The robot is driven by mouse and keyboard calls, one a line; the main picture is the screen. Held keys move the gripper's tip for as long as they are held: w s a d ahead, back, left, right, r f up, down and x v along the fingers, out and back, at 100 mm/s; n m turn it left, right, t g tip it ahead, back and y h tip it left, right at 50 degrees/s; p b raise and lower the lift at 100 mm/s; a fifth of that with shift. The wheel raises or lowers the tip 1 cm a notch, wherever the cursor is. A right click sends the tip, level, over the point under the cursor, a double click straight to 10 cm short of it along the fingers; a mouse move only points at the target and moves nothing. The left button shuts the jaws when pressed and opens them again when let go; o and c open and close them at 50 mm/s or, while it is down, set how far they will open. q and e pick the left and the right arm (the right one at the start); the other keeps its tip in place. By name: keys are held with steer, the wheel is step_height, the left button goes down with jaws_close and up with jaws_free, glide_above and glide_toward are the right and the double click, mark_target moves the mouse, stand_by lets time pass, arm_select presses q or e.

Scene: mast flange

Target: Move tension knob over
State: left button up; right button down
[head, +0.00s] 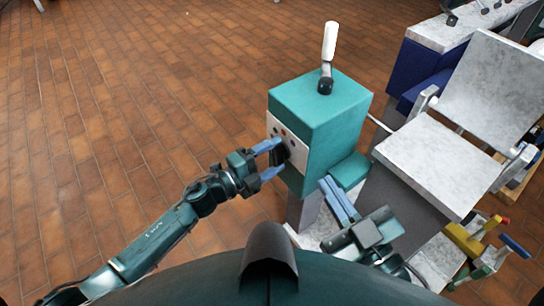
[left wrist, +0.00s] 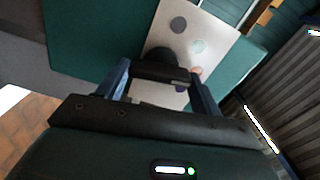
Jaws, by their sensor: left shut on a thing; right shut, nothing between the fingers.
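The teal machine box (head: 325,105) has a pale front panel (head: 273,124) with several round spots on it. A black knob (head: 281,153) sits on this panel. My left gripper (head: 277,160) reaches it from the left, with one blue finger on each side of the knob, and is shut on it. In the left wrist view the dark knob (left wrist: 161,70) lies between the two fingers (left wrist: 160,85), against the pale panel (left wrist: 205,25). My right gripper (head: 338,198) is shut and empty, in front of the box's lower right side.
A lever with a white handle (head: 330,42) stands on top of the box. To the right are a grey-white tabletop with a raised panel (head: 440,165) and a blue cabinet (head: 415,65). Yellow and red parts (head: 475,240) lie at lower right. The tiled floor (head: 130,90) at left is clear.

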arm_select(q)
steer(key=o, duration=1)
steer(key=p+v, duration=0.2)
steer(key=v, duration=1.1)
steer(key=shift+s+a, duration=0.1)
steer(key=shift+a, duration=0.05)
